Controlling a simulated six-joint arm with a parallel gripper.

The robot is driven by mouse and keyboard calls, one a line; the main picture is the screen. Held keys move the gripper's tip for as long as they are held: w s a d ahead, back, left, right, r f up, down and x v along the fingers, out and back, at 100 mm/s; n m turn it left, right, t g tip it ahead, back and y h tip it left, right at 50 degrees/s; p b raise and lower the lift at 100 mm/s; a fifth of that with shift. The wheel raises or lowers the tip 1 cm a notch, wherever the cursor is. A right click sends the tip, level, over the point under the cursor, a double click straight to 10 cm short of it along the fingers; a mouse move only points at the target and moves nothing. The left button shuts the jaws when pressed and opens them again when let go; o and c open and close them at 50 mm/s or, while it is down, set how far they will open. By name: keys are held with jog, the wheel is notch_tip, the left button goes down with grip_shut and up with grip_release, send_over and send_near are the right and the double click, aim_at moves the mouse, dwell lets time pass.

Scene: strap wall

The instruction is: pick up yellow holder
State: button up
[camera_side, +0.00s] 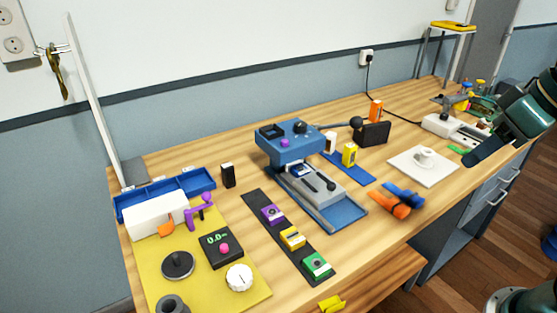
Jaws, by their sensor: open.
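A yellow block-shaped holder (292,238) sits on a dark strip (260,208) in the middle front of the bench, between a purple holder (272,214) and a green holder (317,265). Another small yellow piece (331,303) lies at the bottom edge of the picture, partly cut off. A yellow upright item (349,155) stands on a blue mat. My gripper (473,158) is at the far right, dark, angled down and left, open and well apart from all of these. Its fingers are hard to make out separately.
A blue press-like device (290,143) stands behind the strip. A yellow mat (205,288) with dials and a blue tray (185,183) is at left. Orange and blue tools (395,200) and a white plate (420,172) lie to the right. Bare wood lies right of the strip.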

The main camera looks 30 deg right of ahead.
jog(key=w+d+r+g, duration=0.1)
jog(key=w+d+r, duration=0.15)
jog(key=w, duration=0.85)
jog(key=g, duration=0.4)
send_over(351, 146)
notch_tip(351, 146, down, 15)
jog(key=shift+a+f, duration=0.1)
notch_tip(351, 146, down, 8)
jog(key=shift+f, duration=0.2)
